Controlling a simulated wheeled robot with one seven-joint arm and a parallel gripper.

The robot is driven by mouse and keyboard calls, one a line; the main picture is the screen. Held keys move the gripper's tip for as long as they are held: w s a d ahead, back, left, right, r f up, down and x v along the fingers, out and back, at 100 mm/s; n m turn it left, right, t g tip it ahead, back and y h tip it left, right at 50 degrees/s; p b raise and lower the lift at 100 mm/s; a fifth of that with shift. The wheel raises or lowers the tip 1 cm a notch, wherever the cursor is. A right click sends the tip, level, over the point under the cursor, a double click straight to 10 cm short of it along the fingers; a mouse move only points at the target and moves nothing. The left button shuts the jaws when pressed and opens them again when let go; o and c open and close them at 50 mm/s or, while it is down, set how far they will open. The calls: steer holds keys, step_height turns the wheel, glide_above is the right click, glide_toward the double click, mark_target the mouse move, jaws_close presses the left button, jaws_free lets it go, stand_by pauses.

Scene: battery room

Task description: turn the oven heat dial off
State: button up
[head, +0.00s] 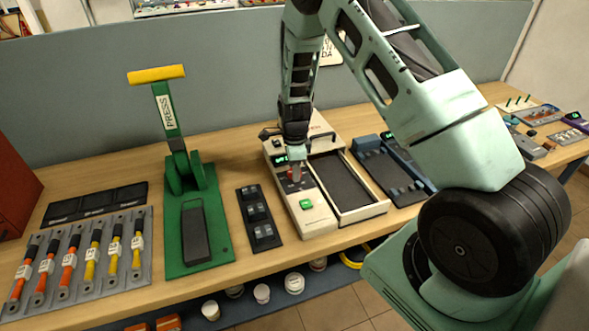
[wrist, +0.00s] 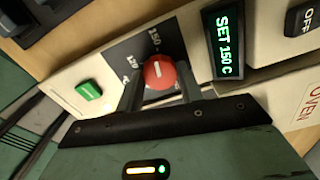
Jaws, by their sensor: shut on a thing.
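The oven (head: 318,220) is a cream box on the bench with a drawer-like dark tray open at its right side. Its heat dial is a round red knob (wrist: 158,72) with a short white mark. Printed numbers 150 and 120 show beside it on a dark scale. My gripper (wrist: 160,84) has one finger on each side of the knob and is shut on it. In the head view my gripper (head: 296,168) reaches down onto the oven's panel. A display (wrist: 225,42) reads SET 150 C. A black OFF label (wrist: 303,18) shows at the upper right.
A green button (wrist: 89,90) is beside the dial on the oven panel. A green press (head: 185,215) with a yellow handle and a black module rack (head: 259,218) stand to the left.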

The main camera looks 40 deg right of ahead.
steer(key=n+b, duration=0.2)
steer(key=n, duration=0.3)
steer(key=n+b, duration=0.1)
steer(key=n, duration=0.4)
steer(key=shift+b, duration=0.4)
steer(key=n+b, duration=0.1)
steer(key=n, duration=0.9)
steer(key=shift+b, duration=0.4)
steer(key=n, duration=0.5)
steer(key=shift+n, duration=0.4)
steer(key=n+p, duration=0.1)
steer(key=n, duration=0.3)
steer(key=shift+r+n, duration=0.1)
steer(key=shift+n, duration=0.2)
steer(key=n+p, duration=0.1)
steer(key=n, duration=0.4)
steer(key=shift+p, duration=0.4)
steer(key=n+p, duration=0.2)
steer(key=n, duration=0.3)
steer(key=shift+n, duration=0.4)
